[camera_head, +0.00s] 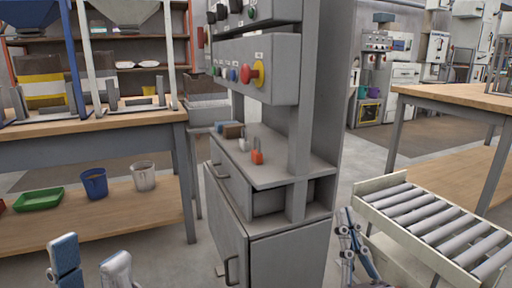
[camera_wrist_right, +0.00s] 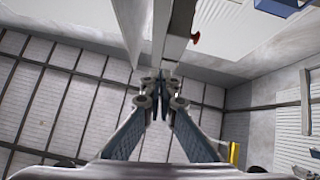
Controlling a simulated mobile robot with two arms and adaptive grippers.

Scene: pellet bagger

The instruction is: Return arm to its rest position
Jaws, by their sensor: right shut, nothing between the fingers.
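My right gripper (camera_head: 348,216) points upward in the head view, between the grey cabinet (camera_head: 290,250) and the roller conveyor (camera_head: 425,225). In the right wrist view its fingers (camera_wrist_right: 160,82) meet at the tips, with nothing between them. My left gripper (camera_head: 90,262) is at the bottom left of the head view. Its two blue and white fingers stand apart with nothing between them, and the rest of it is cut off by the frame edge.
A control panel (camera_head: 275,68) with a red knob overhangs the cabinet, which has a small orange item (camera_head: 257,157) on top. A wooden bench (camera_head: 90,122) stands left, with a green tray (camera_head: 38,200) and cups below. Another table (camera_head: 470,97) stands right.

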